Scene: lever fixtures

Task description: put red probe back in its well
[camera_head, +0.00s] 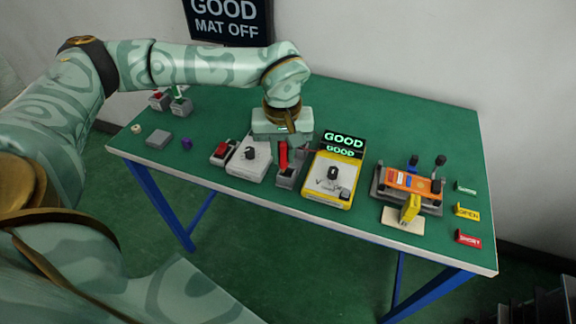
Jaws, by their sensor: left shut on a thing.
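My left gripper (286,141) comes in from the left over the green table and points down. It is shut on the red probe (283,157), which is upright. The probe stands over a small grey block (286,178) between the white box and the yellow meter. Its lower end meets the block's top in the picture; I cannot tell whether it is inside a well or just above. The gripper hides the table behind it. My right gripper is not in view.
The yellow meter (322,190) with a lit GOOD display (343,143) stands close right of the probe. The white box (248,160) with a black knob is close left. An orange board (411,182) sits in a fixture farther right.

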